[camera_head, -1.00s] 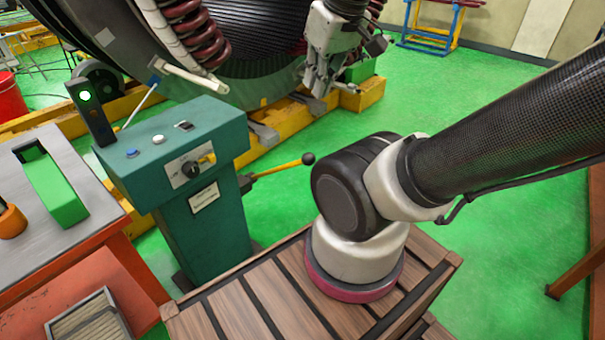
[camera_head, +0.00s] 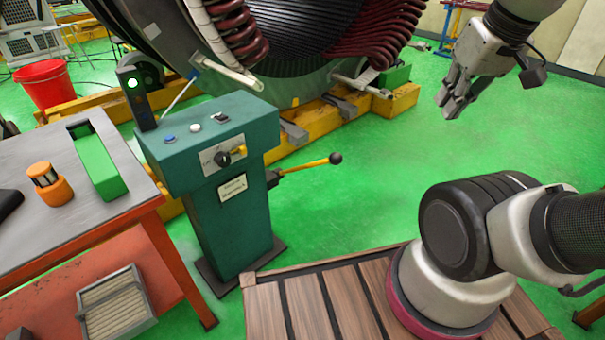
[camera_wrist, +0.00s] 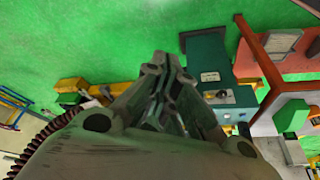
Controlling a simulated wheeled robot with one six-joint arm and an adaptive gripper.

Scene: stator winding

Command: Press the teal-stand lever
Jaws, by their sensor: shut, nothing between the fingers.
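The teal stand (camera_head: 228,195) stands upright left of centre in the head view, with buttons and a knob on its sloped top. Its lever (camera_head: 308,166), a yellow rod with a black ball end, sticks out from its right side. My gripper (camera_head: 450,108) is up and to the right of the lever, well apart from it, with fingers pointing down and closed together, empty. In the wrist view my gripper (camera_wrist: 165,62) is in the middle, and the teal stand (camera_wrist: 207,60) lies beyond it to the right. I cannot make out the lever clearly there.
An orange-legged table (camera_head: 118,185) with a green block (camera_head: 97,165) stands left of the stand. The large stator (camera_head: 300,80) on yellow beams (camera_head: 400,100) is behind. Green floor between lever and gripper is clear. A slatted wooden platform (camera_head: 300,305) is in front.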

